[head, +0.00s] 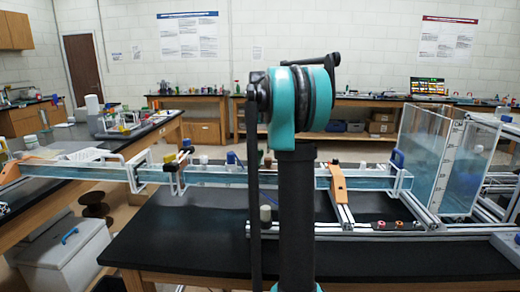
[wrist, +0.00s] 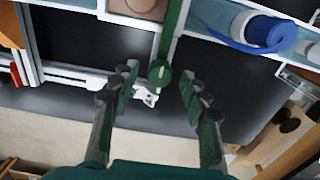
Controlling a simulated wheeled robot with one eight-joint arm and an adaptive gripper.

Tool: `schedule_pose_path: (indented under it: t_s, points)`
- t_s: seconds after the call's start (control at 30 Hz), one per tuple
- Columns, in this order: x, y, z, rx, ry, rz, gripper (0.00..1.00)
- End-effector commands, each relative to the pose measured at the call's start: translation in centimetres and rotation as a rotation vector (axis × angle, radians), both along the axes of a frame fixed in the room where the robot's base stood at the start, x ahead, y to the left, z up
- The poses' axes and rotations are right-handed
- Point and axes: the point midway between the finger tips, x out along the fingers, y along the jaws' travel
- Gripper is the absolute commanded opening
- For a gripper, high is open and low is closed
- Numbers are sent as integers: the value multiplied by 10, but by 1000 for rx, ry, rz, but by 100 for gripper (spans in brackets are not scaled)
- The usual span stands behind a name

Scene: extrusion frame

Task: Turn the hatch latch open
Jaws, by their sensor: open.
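In the wrist view a green bar with a round knob (wrist: 160,72) at its lower end comes down from the top edge. It may be the hatch latch, but I cannot tell for sure. My gripper (wrist: 156,84) is open, with one finger on each side of the knob and a gap on both sides. The fingers hold nothing. In the head view my own arm stands in the middle and hides my gripper, and I cannot make out the latch there.
A long clear water channel (head: 222,177) on an extrusion frame crosses above the black bench (head: 180,238). A clear tank (head: 430,160) stands at the right. In the wrist view a blue-ended white cylinder (wrist: 262,32) lies right of the green bar.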

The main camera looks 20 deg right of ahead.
Motion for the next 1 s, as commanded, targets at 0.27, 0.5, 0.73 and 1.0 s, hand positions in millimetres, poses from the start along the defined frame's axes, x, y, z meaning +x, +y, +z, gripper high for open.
schedule_pose_path:
  t_s: [0.27, 0.5, 0.73, 1.0]
  points:
    - [0, 0, -9, 0, 0, 0, 46]
    - [0, 0, -9, 0, 0, 0, 35]
    - [0, 0, -9, 0, 0, 0, 6]
    - [0, 0, -9, 0, 0, 0, 0]
